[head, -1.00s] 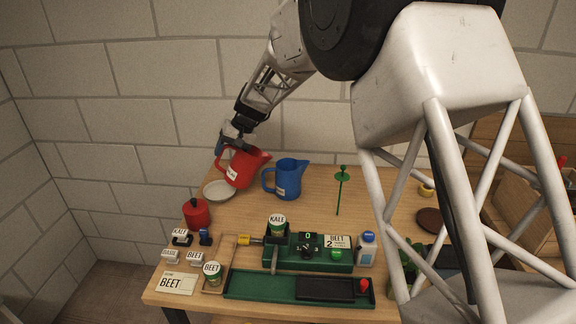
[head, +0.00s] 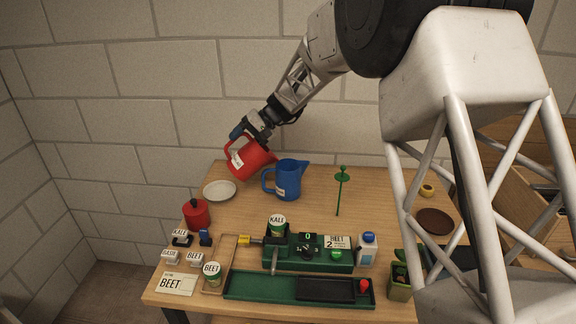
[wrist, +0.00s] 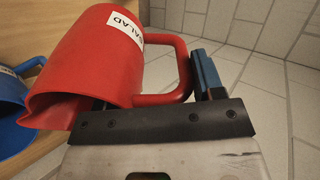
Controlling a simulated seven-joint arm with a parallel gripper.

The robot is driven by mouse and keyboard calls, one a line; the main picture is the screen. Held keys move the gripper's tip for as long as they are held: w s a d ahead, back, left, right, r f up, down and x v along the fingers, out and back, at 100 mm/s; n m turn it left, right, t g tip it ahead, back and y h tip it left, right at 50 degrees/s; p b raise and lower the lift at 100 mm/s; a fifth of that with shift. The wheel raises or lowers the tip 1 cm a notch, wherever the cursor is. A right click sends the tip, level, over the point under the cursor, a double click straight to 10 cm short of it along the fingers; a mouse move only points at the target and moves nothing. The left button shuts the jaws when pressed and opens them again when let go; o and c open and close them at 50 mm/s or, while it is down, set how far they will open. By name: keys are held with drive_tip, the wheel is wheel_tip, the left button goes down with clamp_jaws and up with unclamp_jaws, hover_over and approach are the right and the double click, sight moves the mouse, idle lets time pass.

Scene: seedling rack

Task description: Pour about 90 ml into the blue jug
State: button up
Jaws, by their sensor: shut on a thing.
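The red jug (head: 252,160) is held by its handle in my gripper (head: 246,138) and is tilted to the right, its lip near the blue jug's rim. In the wrist view the red jug (wrist: 95,65) shows a white label, and my gripper (wrist: 165,98) is shut on its handle. The blue jug (head: 288,180) stands upright on the table, to the right of and below the red jug. Part of the blue jug (wrist: 14,125) shows at the left of the wrist view.
A pale saucer (head: 219,191) lies left of the blue jug. A green stand (head: 340,190) rises to its right. A red canister (head: 196,213), a green machine (head: 310,262) and a green tray (head: 270,286) are nearer the front. The brick wall (head: 130,110) is behind.

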drive_tip(key=shift+w+d+r+g+y, duration=0.25)
drive_tip(key=shift+d+r+g+y, duration=0.05)
drive_tip(key=shift+d+r+y, duration=0.55)
drive_tip(key=shift+w+d+r+g+y+b, duration=0.2)
drive_tip(key=shift+d+r+y+b, duration=0.35)
drive_tip(key=shift+y, duration=0.1)
drive_tip(key=shift+w+d+r+g+y+b, duration=0.2)
drive_tip(key=shift+d+r+y+b, duration=0.2)
drive_tip(key=shift+d+y+b, duration=0.15)
idle(2.6)
drive_tip(key=shift+a, duration=0.15)
drive_tip(key=shift+s+a+f+h, duration=0.25)
drive_tip(key=shift+a+f+h, duration=0.05)
drive_tip(key=shift+a+h, duration=0.25)
drive_tip(key=shift+s+a+f+t+h, duration=0.2)
drive_tip(key=shift+a+f+h, duration=0.3)
drive_tip(key=shift+s+a+f+t+h, duration=0.2)
drive_tip(key=shift+a+f+h, duration=0.25)
drive_tip(key=shift+a+h, duration=0.05)
drive_tip(key=shift+a+f, duration=0.1)
drive_tip(key=shift+f, duration=0.1)
drive_tip(key=shift+a+f+h, duration=0.1)
drive_tip(key=shift+h, duration=0.2)
drive_tip(key=shift+s+a+f+t+h, duration=0.25)
drive_tip(key=shift+a+f+t+h, duration=0.15)
drive_tip(key=shift+a+f+h, duration=0.3)
drive_tip(key=shift+s+f+h, duration=0.1)
drive_tip(key=shift+f+h, duration=0.05)
drive_tip(key=shift+h, duration=0.15)
